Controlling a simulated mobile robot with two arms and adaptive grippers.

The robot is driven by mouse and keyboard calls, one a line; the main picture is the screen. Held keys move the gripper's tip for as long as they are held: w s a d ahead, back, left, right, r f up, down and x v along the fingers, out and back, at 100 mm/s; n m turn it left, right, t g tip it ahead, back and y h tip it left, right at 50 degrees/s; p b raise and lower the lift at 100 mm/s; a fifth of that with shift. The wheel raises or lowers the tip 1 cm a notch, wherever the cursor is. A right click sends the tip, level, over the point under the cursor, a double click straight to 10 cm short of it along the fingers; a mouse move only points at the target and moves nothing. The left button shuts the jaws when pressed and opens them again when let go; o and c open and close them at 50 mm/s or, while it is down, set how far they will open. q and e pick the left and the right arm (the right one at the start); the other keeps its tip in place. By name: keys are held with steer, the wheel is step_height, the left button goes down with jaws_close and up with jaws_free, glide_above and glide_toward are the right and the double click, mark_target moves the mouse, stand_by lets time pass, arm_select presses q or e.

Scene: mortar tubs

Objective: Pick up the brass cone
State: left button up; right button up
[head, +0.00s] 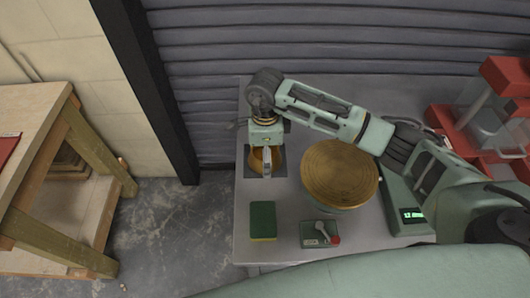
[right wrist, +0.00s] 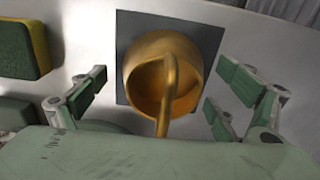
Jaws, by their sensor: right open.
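The brass cone (right wrist: 160,75) is a hollow, golden, cup-like piece with a curved handle across its opening. It sits on a dark square mat (right wrist: 205,35). In the head view the cone (head: 257,160) is partly hidden beneath my right gripper (head: 267,160). In the right wrist view my right gripper (right wrist: 163,92) is open, with its green-padded fingers apart on the left and right of the cone. I see gaps between the pads and the cone. My left gripper is not in view.
A green and yellow sponge (head: 263,221), a small green box with a grey lever (head: 319,234), and a round brass-coloured top (head: 340,172) stand nearby on the grey table (head: 245,195). A scale display (head: 413,215) and red machine (head: 505,85) are right. A ribbed shutter (head: 330,30) is behind.

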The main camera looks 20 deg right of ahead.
steer(key=c, duration=1.5)
